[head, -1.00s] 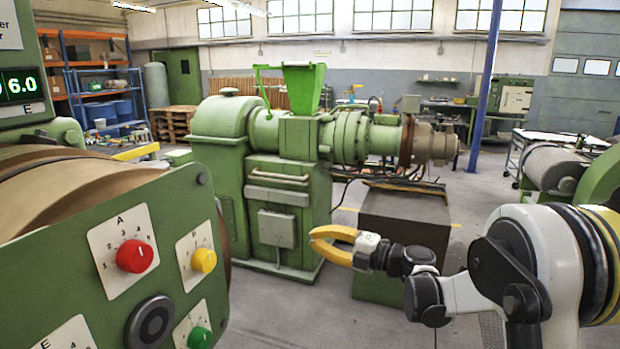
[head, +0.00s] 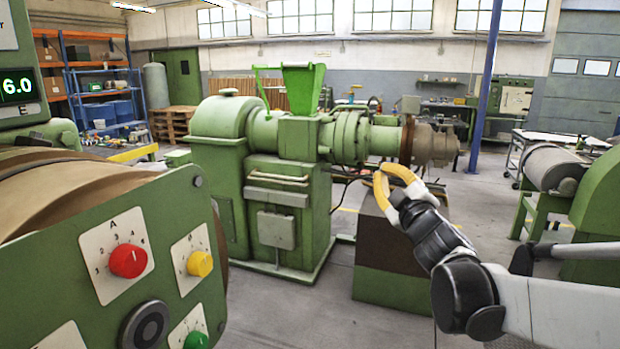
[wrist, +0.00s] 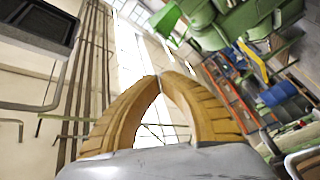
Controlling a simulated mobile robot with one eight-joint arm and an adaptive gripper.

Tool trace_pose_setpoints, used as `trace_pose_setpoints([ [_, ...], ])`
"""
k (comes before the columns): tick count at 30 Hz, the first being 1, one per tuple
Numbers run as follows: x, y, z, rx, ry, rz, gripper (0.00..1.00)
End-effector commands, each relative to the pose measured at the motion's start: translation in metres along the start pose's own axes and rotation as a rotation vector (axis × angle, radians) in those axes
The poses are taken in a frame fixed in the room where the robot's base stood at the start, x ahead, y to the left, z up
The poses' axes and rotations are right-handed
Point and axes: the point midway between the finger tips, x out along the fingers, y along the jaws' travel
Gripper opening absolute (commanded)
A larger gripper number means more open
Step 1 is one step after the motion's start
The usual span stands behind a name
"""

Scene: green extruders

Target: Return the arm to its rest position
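My gripper (head: 382,172) has curved yellow fingers and is raised in the right half of the head view, in front of the dark block beside the green extruder. In the wrist view the two fingertips (wrist: 162,76) meet in an arch, with nothing between them. My arm reaches in from the right edge of the head view, with the wrist bent up and to the left. The gripper appears clear of any surface.
The control panel (head: 75,268) with red, yellow and green knobs fills the near left. A green extruder (head: 262,140) stands at the centre, with a dark block (head: 385,275) to its right. A roller machine (head: 553,166) is at right. Open floor (head: 470,215) lies between.

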Motion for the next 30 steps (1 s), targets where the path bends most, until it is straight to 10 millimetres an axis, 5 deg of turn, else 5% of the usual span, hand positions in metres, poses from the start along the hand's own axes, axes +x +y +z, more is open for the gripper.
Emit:
trace_pose_setpoints([
  [4, -0.057, 0.013, 0.032, 0.193, -0.250, 0.020, 0.00],
  [8, -0.118, -0.003, 0.061, 0.367, -0.468, -0.006, 0.00],
  [13, -0.212, -0.054, 0.086, 0.590, -0.741, -0.100, 0.00],
  [18, -0.296, -0.113, 0.090, 0.764, -0.951, -0.227, 0.00],
  [24, -0.352, -0.154, 0.082, 0.871, -1.082, -0.339, 0.00],
  [30, -0.363, -0.163, 0.080, 0.891, -1.106, -0.363, 0.00],
])
